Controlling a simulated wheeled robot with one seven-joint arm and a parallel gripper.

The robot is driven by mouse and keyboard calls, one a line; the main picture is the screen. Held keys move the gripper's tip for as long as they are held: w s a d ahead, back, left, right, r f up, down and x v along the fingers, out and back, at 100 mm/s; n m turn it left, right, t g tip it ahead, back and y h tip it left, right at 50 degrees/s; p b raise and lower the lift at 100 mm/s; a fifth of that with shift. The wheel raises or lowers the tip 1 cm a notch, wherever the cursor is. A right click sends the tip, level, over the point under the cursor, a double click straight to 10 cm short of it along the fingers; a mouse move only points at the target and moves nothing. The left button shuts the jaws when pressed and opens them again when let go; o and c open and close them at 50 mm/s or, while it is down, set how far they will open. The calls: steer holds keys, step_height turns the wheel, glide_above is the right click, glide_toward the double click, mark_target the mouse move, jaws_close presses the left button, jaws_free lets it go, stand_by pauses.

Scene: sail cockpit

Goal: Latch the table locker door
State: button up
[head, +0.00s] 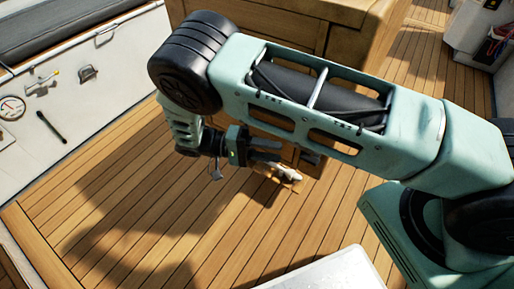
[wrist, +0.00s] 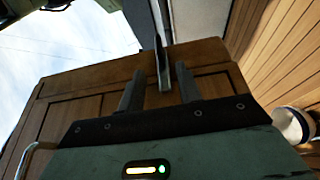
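The wooden table locker (head: 270,30) stands at the top middle of the head view, its lower part hidden behind my arm. In the wrist view its brown panelled face (wrist: 90,105) lies beyond my gripper (wrist: 158,88). The two dark fingers are apart. A narrow upright grey piece (wrist: 163,65) shows between them, in line with the gap; I cannot tell whether it is the latch or a door edge, or whether a finger touches it. In the head view my gripper (head: 268,150) is low beside the locker, and a small pale metal piece (head: 287,172) shows just below it. The door's position is unclear.
Teak floor (head: 150,215) is clear at the left and front. A white side wall (head: 60,105) with a gauge (head: 11,107) and small fittings is at the left. A white surface (head: 335,272) is at the bottom. A round pale object (wrist: 290,124) is at the wrist view's right.

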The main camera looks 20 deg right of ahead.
steer(key=v, duration=0.4)
stand_by(0.5)
steer(key=s+r+n+t+y, duration=0.9)
steer(key=s+r+n+y, duration=0.6)
steer(key=r, duration=0.4)
step_height(320, 180, up, 21)
steer(key=s+m+y+p, duration=0.1)
steer(key=p, duration=2)
steer(key=shift+s+a, duration=0.2)
steer(key=shift+a, duration=0.05)
